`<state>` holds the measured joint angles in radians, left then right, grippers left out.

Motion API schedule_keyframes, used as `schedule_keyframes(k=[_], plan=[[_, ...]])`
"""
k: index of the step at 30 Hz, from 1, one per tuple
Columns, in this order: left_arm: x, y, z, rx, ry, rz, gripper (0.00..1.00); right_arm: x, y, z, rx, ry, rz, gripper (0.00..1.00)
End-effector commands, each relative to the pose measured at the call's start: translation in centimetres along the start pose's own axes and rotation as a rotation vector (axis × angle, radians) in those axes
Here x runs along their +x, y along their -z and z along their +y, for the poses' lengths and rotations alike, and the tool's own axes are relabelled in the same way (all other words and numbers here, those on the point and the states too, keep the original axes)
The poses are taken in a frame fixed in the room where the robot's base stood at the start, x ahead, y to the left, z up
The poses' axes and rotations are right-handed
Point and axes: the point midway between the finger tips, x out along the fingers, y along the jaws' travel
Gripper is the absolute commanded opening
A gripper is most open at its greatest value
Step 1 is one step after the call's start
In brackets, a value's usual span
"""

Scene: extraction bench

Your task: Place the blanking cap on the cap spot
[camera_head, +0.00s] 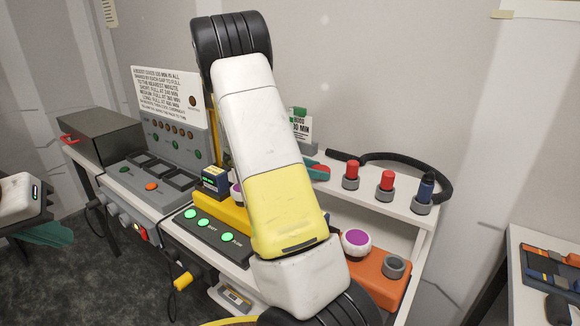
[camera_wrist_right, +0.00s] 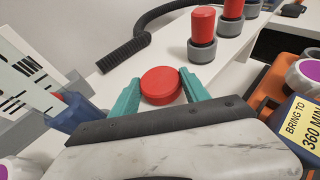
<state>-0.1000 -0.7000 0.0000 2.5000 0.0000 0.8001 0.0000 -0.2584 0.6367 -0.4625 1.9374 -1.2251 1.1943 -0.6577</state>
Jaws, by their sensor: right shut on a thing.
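The blanking cap appears to be the red round disc (camera_wrist_right: 160,85) between the teal fingers of my right gripper (camera_wrist_right: 163,95) in the right wrist view. The gripper is shut on it, over or at the white shelf; contact with the shelf cannot be told. In the head view a little of the red cap (camera_head: 321,175) shows past my right arm, which hides most of the gripper. My left gripper (camera_head: 45,234) is at the far left, with teal fingers low beside the bench, away from the cap. I cannot identify a marked cap spot.
Two red plugs (camera_head: 351,172) and a blue one (camera_head: 426,188) stand in grey holders on the white shelf (camera_head: 390,216). A black hose (camera_head: 410,160) curves behind them. An orange block (camera_head: 405,286) carries an empty grey ring (camera_head: 394,266). A control panel (camera_head: 150,185) stands left.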

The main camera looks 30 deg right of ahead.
Motion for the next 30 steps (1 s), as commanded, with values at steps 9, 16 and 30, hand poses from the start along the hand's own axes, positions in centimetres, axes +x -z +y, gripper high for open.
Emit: schedule_keyframes(k=[9, 16, 30], plan=[[0.0, 0.0, 0.0, 0.0, 0.0, 0.0, 0.0, 0.1, 0.3, 0.0, 0.0, 0.0, 0.0, 0.63], [0.0, 0.0, 0.0, 0.0, 0.0, 0.0, 0.0, -0.1, -0.1, 0.0, 0.001, 0.0, 0.0, 0.63], [0.0, 0.0, 0.0, 0.0, 0.0, 0.0, 0.0, -8.9, 0.0, 0.1, 0.001, -0.003, 0.001, 0.63]])
